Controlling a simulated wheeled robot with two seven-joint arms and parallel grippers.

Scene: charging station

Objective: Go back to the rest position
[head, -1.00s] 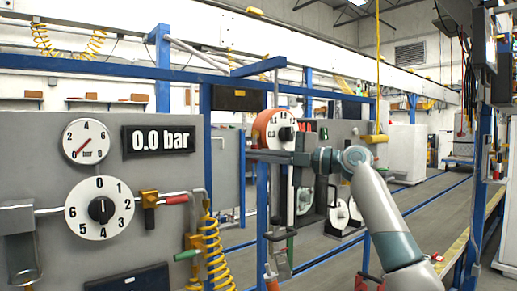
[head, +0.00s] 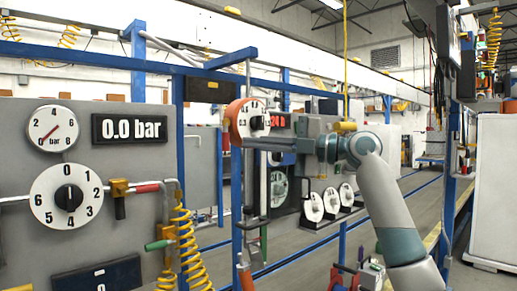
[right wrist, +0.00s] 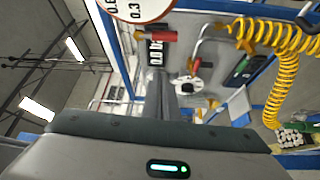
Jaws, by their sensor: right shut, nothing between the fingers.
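My right gripper (head: 252,143) comes in from the right on its pale arm and points left. Its fingers are shut and hold nothing. Its tips show just below the orange-rimmed dial (head: 240,122); I cannot tell whether they touch anything. In the right wrist view the grey gripper body with a green light fills the bottom, and its fingers (right wrist: 168,98) point up the picture. My left gripper is in neither view.
A grey panel at left carries a gauge (head: 53,128), a 0.0 bar display (head: 129,128), a numbered knob (head: 66,196) and a yellow coiled hose (head: 184,245). Blue posts and rails frame the station.

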